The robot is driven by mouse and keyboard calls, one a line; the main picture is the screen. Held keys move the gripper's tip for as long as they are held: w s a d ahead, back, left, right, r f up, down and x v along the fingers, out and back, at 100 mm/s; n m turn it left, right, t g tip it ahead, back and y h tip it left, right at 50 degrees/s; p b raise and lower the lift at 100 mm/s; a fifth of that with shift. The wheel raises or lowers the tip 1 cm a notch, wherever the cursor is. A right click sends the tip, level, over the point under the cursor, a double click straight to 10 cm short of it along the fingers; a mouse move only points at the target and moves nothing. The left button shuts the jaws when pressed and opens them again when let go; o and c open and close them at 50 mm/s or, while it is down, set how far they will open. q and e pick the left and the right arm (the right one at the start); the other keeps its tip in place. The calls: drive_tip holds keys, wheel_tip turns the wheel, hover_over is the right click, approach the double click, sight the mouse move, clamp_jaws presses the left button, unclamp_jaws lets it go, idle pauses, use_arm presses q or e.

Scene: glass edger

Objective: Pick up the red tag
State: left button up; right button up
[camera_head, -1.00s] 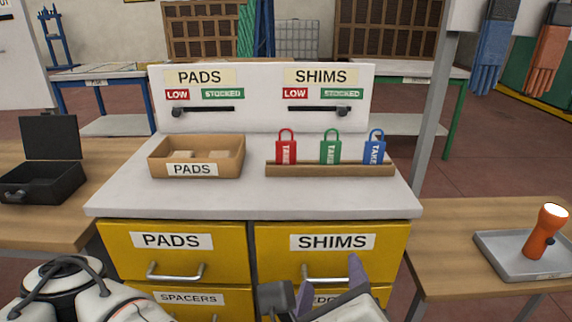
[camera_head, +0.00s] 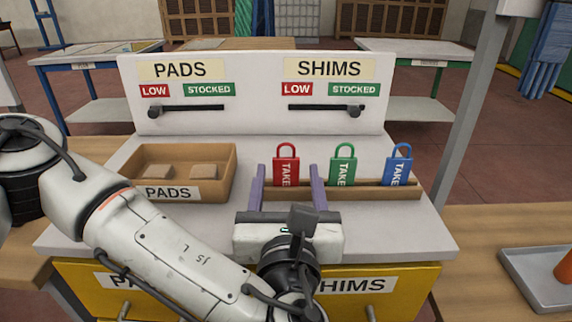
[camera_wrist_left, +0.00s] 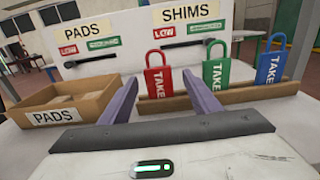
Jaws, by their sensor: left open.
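The red tag (camera_head: 286,165) stands upright in the wooden rack (camera_head: 376,193), with a looped top and the word TAKE on it. It is the leftmost of three tags and also shows in the left wrist view (camera_wrist_left: 158,80). My left gripper (camera_head: 287,172) is open and empty, its purple fingers apart and pointing at the rack. In the head view the red tag shows between the fingers; whether they are beside it or short of it is hard to tell. In the left wrist view the tag lies beyond the fingertips. My right gripper is not in view.
A green tag (camera_head: 342,166) and a blue tag (camera_head: 396,167) stand to the right in the same rack. A wooden PADS box (camera_head: 226,180) sits to the left. A white panel (camera_head: 250,122) with sliders rises behind. A grey tray (camera_head: 535,290) is at the right.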

sight(285, 164)
use_arm(q)
drive_tip(key=shift+w, duration=0.85)
drive_tip(key=w, duration=0.2)
drive_tip(key=w+p, duration=0.1)
drive_tip(key=w, duration=0.2)
drive_tip(key=shift+a+r, duration=0.15)
drive_tip(key=shift+w, duration=0.25)
drive_tip(key=c, duration=1.1)
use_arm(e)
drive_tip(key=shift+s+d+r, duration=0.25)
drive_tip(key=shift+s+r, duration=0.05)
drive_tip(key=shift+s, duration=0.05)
